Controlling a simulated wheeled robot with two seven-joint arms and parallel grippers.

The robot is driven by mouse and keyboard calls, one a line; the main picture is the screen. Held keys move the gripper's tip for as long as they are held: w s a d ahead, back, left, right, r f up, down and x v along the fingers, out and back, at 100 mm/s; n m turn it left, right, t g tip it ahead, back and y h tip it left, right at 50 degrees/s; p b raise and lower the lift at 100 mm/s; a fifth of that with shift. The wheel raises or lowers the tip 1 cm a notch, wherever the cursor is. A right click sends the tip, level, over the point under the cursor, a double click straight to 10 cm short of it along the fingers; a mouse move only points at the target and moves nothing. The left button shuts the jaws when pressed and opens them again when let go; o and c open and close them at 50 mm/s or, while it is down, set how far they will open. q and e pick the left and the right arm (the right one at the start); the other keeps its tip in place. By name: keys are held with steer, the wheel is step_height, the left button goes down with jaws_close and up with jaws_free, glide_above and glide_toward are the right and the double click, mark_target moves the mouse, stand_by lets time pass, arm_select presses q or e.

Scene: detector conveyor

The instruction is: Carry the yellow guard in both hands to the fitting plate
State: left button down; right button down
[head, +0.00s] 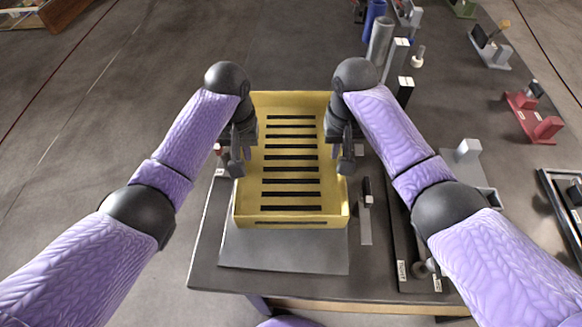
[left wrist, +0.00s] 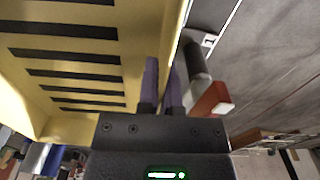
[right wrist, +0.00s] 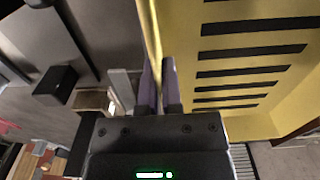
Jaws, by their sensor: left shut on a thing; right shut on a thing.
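The yellow guard (head: 291,213), a tray-like piece with a row of dark slots, is between my two grippers in the head view. My left gripper (head: 237,165) is shut on its left side wall, and my right gripper (head: 346,165) is shut on its right side wall. In the left wrist view the fingers (left wrist: 162,92) pinch the guard's wall (left wrist: 172,40). In the right wrist view the fingers (right wrist: 160,88) pinch the opposite wall (right wrist: 152,35). A flat grey plate (head: 285,255) shows below the guard's near edge; whether they touch I cannot tell.
The dark table (head: 215,277) carries a long dark rail (head: 408,255) right of the guard. A small upright block on a strip (head: 366,215) stands close to the guard's right side. Red brackets (head: 535,118), grey cylinders (head: 380,42) and other fixtures fill the right side. Floor lies open at left.

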arm_select(q)
steer(key=shift+f, duration=0.3)
arm_select(e)
steer(key=shift+f, duration=0.3)
arm_select(q)
steer(key=c, duration=0.8)
jaws_free()
arm_select(e)
steer(key=c, duration=0.8)
jaws_free()
arm_select(q)
step_height(320, 180, up, 12)
steer(key=shift+f, duration=0.15)
arm_select(e)
steer(key=shift+r, duration=0.35)
step_height(320, 180, up, 11)
steer(key=shift+r, duration=0.15)
